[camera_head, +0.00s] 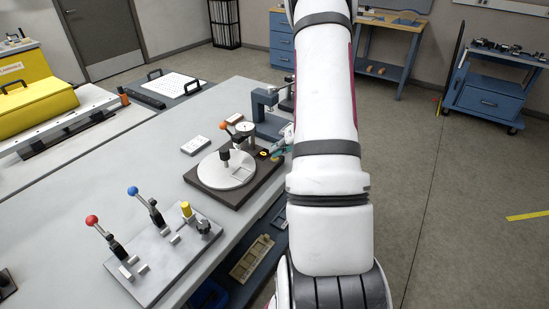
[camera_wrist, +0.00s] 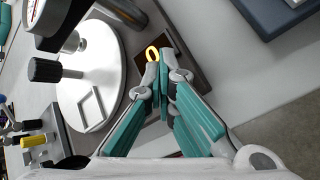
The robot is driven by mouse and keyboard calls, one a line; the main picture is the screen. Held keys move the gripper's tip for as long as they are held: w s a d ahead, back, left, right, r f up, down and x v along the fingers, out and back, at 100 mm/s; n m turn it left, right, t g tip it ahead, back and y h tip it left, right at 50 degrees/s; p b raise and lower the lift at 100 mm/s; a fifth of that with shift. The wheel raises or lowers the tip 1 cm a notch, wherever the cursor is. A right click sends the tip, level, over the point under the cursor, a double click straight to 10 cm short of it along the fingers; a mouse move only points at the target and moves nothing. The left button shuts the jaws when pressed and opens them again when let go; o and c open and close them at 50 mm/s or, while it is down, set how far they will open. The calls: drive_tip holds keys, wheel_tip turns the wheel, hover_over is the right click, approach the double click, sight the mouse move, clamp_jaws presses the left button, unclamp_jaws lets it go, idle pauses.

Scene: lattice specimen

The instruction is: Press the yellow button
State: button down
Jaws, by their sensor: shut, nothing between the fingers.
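A small yellow ring-shaped button (camera_head: 264,154) sits on the dark base plate (camera_head: 236,203) of a round-disc device. It also shows in the wrist view (camera_wrist: 152,54), just beyond my fingertips. My gripper (camera_head: 274,152) has teal fingers, shut and empty, and points at the button from the right. In the wrist view my fingertips (camera_wrist: 163,62) are close to it; I cannot tell whether they touch it. A separate yellow cylindrical knob (camera_head: 186,209) stands on the grey lever plate (camera_head: 150,279); it shows at the left in the wrist view (camera_wrist: 33,141).
The white disc (camera_head: 213,174) with a black knob lies left of my gripper. A blue-grey clamp frame (camera_head: 268,124) stands behind it. Red (camera_head: 92,219) and blue (camera_head: 132,190) ball levers stand at the front left. The table's right edge runs beside my arm.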

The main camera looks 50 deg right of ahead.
drive_tip(key=shift+r+p, duration=0.35)
drive_tip(key=shift+r, duration=0.45)
drive_tip(key=shift+r, duration=0.1)
drive_tip(key=shift+r+p, duration=1.35)
drive_tip(key=shift+r, duration=1.1)
